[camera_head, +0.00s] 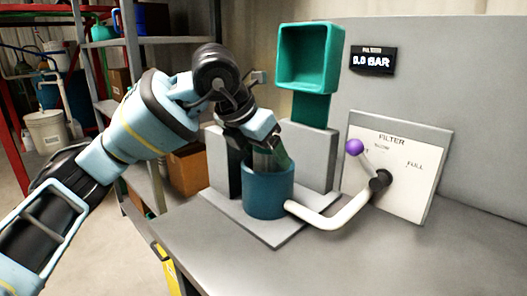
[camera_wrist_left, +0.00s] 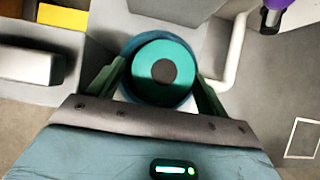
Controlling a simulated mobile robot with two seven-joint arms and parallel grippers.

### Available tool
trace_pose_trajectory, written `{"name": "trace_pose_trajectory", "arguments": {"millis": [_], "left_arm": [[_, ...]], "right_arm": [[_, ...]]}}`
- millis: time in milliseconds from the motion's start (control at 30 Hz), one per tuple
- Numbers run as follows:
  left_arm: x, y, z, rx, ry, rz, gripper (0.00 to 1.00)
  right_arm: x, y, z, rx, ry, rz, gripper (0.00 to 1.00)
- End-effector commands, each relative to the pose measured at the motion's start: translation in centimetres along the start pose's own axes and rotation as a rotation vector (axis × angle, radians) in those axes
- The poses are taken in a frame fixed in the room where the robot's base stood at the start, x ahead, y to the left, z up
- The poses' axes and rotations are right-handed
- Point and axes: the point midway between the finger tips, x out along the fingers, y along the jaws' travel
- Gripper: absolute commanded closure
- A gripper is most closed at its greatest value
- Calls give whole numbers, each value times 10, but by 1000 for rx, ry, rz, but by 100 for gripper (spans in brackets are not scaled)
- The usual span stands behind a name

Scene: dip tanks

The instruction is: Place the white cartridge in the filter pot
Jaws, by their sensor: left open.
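The filter pot (camera_head: 268,192) is a dark blue round vessel on a grey base plate, with a white pipe at its side. My left gripper (camera_head: 268,158) points down at the pot's mouth, its fingers open. In the left wrist view the pot's blue rim (camera_wrist_left: 128,46) rings a teal disc with a dark centre, which looks like the end cap of the cartridge (camera_wrist_left: 165,50). The left gripper's fingers (camera_wrist_left: 158,88) lie on either side of it, apart. A little white shows below the disc; the cartridge's body is mostly hidden. My right gripper is not in view.
Grey blocks (camera_head: 316,155) stand beside and behind the pot, with a teal open box shape (camera_head: 310,60) above. At the right are a FILTER panel (camera_head: 410,165) with a purple-knobbed lever (camera_head: 355,147) and a 0.0 BAR display (camera_head: 373,60). The front bench (camera_head: 380,260) is clear.

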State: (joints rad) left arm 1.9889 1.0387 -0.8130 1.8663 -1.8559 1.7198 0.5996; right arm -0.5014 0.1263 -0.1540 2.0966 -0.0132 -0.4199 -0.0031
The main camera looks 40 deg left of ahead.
Motion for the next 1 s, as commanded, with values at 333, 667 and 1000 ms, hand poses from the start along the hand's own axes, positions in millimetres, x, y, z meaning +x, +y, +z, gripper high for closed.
{"name": "trace_pose_trajectory", "arguments": {"millis": [333, 667, 1000], "left_arm": [[-56, 0, 2, 0, -6, -1, 23], [-110, 0, 1, 0, -3, 0, 23], [-121, 0, 0, 0, 0, 0, 23]], "right_arm": [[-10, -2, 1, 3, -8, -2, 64], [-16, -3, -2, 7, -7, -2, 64], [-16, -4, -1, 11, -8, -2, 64]]}}
